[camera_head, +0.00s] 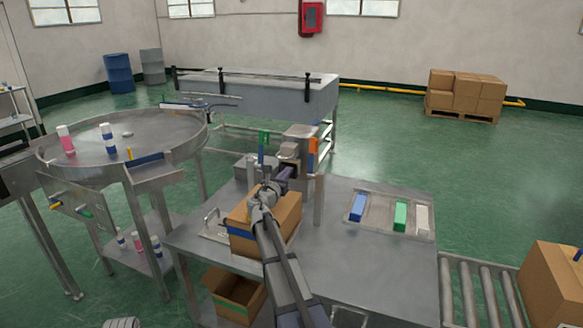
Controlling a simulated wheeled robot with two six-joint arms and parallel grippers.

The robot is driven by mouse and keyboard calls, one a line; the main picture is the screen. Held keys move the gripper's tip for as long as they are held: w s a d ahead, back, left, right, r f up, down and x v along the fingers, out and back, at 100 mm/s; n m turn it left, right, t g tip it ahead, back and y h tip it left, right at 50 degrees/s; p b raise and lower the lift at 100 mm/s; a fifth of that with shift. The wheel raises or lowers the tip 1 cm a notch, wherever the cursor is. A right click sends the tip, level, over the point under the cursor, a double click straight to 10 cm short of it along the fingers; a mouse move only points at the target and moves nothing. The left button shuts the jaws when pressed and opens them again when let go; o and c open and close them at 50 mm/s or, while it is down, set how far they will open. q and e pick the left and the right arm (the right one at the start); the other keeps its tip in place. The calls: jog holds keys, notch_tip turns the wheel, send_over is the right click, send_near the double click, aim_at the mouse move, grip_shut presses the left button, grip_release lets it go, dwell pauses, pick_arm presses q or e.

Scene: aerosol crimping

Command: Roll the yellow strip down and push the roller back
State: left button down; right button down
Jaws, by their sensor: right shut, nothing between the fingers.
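My right gripper (268,190) is shut and empty. It is above a cardboard box (288,214) on the steel table, close in front of the grey bench machine (300,134). A small dark purple part (286,173) shows just beyond the gripper; I cannot tell whether they touch. The machine has an orange piece (313,147) on its right side and a green piece (264,137) stands to its left. I cannot make out a yellow strip or a separate roller; the arm and gripper hide part of that area. My left gripper is not in view.
A tray (375,226) with blue, green and white blocks lies on the table's (370,270) right part. A round steel table (100,135) with cans stands at left. A roller conveyor (470,290) with a carton (556,290) is at right. The table's front right is clear.

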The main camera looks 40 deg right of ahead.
jog(key=v, duration=0.7)
jog(key=shift+s+f, duration=0.1)
jog(key=shift+f, duration=0.05)
